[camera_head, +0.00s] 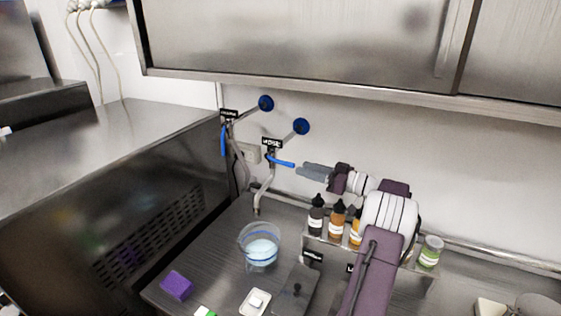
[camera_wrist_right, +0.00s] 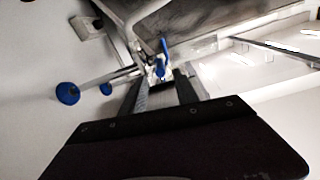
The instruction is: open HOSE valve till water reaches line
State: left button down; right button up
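The HOSE valve has a black label reading HOSE (camera_head: 272,146) and a blue lever (camera_head: 281,161) pointing right. Its bent spout (camera_head: 258,205) hangs over a clear beaker (camera_head: 260,238) holding pale blue water (camera_head: 262,252). I cannot make out a stream or the line. My right gripper (camera_head: 299,168) is just right of the lever's end. In the right wrist view, my gripper (camera_wrist_right: 162,80) has its fingers apart, with a blue lever (camera_wrist_right: 163,60) just beyond and between the tips. Contact is unclear. My left gripper is out of view.
A second valve with a label (camera_head: 229,114) and a downward blue lever (camera_head: 223,140) is left. Round blue knobs (camera_head: 301,126) are on the wall. Dropper bottles (camera_head: 337,222), a green-labelled jar (camera_head: 430,252), a purple block (camera_head: 177,285) and a white device (camera_head: 255,302) occupy the counter.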

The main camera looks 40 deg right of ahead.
aim_at(276, 161)
jog(key=p+x, duration=0.4)
jog(key=x, duration=0.5)
jog(key=shift+a, duration=0.1)
jog(key=shift+s+d, duration=0.2)
jog(key=shift+s, duration=0.15)
jog(key=shift+w, duration=0.1)
grip_shut()
dwell(0.5)
